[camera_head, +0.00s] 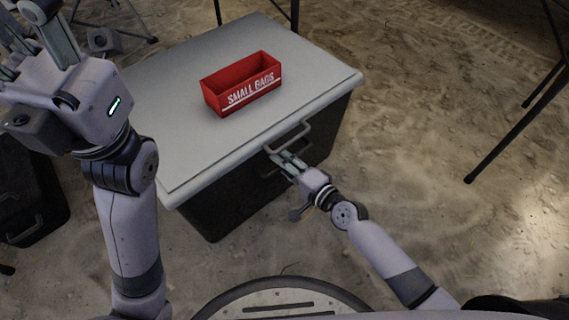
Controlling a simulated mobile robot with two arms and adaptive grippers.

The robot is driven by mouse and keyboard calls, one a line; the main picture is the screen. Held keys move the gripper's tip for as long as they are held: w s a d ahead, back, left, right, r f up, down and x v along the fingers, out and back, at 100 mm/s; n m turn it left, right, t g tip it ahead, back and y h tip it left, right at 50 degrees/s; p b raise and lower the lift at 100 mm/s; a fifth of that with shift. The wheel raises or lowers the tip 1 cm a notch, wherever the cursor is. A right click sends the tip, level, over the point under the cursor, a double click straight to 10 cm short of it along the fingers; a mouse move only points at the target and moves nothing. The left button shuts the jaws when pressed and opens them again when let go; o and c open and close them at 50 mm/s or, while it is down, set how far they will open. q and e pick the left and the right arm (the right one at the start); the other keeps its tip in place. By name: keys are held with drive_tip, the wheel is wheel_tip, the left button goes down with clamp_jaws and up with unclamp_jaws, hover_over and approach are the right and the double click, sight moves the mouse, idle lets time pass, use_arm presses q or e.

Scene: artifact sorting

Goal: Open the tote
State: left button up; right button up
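The tote (228,208) has a dark body and a flat grey lid (170,110). The lid lies flat on the body. A grey looped handle (308,136) sticks out from the front edge of the lid. My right gripper (280,157) is at the front of the tote, just below and left of the handle. Its fingers are small and overlap the dark front, so contact and finger gap are unclear. My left gripper (30,35) is raised at the upper left, its fingers partly cut off by the frame edge.
A red open box labelled "SMALL BAGS" (240,84) stands on the lid. Another dark case with a handle (32,205) sits at the left. Dark thin legs (515,130) stand at the right. Sandy ground (430,120) between them and the tote is open.

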drive_tip(key=v, duration=1.2)
drive_tip(key=shift+a, duration=0.1)
idle(0.4)
